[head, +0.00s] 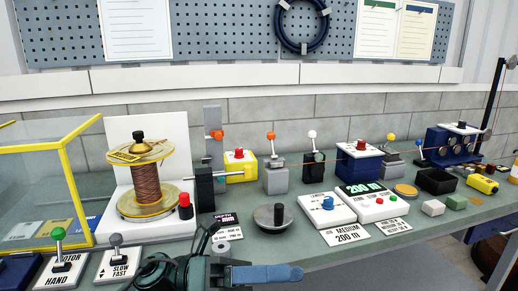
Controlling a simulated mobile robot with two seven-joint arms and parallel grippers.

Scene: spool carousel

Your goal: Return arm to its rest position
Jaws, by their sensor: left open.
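My left gripper (240,262) is at the bottom centre of the head view, low over the front of the bench. It is open, and I see nothing between its fingers. A blue finger points to the right. My right gripper is not in view. A spool of copper-brown wire (146,186) with yellowish flanges stands upright on the left, in front of a white panel (173,130), apart from my gripper.
The grey-green bench (300,255) has lever boxes at the front left, including a green-knobbed lever (59,234). A yellow-framed clear guard (75,185) stands left. A dark-knobbed disc (273,217) and a white blue-button box (327,208) lie right of my gripper.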

